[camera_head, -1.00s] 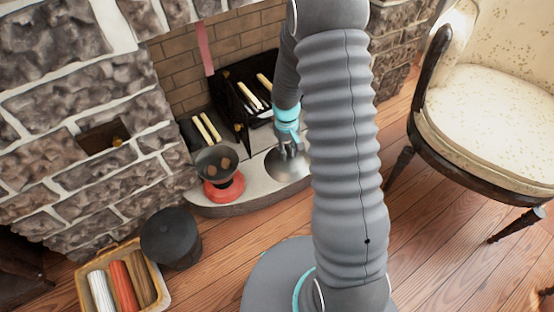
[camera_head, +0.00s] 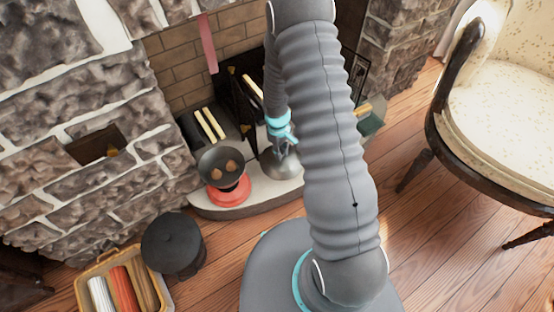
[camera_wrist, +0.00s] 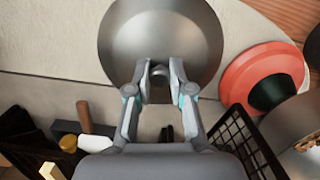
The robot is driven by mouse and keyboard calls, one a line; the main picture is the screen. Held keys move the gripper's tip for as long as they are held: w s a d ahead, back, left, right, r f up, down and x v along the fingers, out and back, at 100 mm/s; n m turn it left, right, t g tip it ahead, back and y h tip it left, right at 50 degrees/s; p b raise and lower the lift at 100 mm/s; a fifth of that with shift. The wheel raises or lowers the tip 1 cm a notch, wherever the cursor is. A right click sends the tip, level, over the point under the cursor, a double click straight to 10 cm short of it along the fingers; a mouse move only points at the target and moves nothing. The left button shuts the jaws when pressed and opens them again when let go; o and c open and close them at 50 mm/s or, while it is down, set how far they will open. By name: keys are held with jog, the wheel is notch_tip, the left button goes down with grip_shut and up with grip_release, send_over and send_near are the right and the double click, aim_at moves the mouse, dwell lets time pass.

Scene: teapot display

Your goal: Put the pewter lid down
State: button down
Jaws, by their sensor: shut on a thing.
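The pewter lid (camera_head: 281,166) is a round, shiny grey dome at the front of the pale hearth slab. It fills the top middle of the wrist view (camera_wrist: 160,28). My gripper (camera_head: 286,146) is over the lid. In the wrist view, its two fingers (camera_wrist: 160,72) are shut on the lid's small knob. I cannot tell whether the lid's rim touches the slab or hangs just above it. My arm hides part of the area right of the lid.
A dark pan (camera_head: 222,160) holding brown pieces sits on a red base (camera_head: 229,192), close left of the lid. A black lidded pot (camera_head: 172,244) and a crate (camera_head: 84,290) of rolls stand on the floor. A cream chair (camera_head: 500,110) is at right. The hearth slab (camera_head: 252,200) has bare room in front.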

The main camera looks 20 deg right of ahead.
jog(key=shift+w+a+f, duration=0.2)
jog(key=shift+a+f, duration=0.25)
jog(key=shift+a, duration=0.25)
jog(key=shift+f, duration=2)
jog(key=shift+f, duration=0.15)
jog(key=c, duration=1)
grip_release()
jog(key=shift+c, duration=0.2)
